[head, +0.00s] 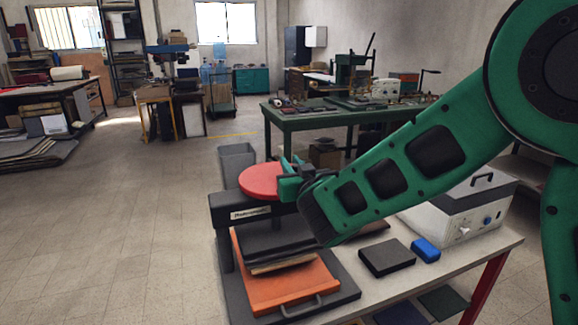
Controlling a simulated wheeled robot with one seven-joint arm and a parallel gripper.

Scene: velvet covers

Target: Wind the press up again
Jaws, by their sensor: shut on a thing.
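The press stands on the bench, with a dark crossbeam (240,212) and a red round wheel (262,181) on top. My gripper (287,180) is at the right edge of the red wheel and is shut on it; the arm partly hides the fingers. Below the beam is a dark upper plate (262,243). An orange tray with a handle (290,288) lies under it on a dark base (345,292). A thin brown layered piece (285,264) shows between plate and tray; I cannot tell whether the plate touches it.
On the bench (395,283) to the right lie a black block (387,257) and a blue block (426,250). A white box with a lid handle (465,212) stands behind them. A grey bin (237,162) is behind the press. The floor at left is open.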

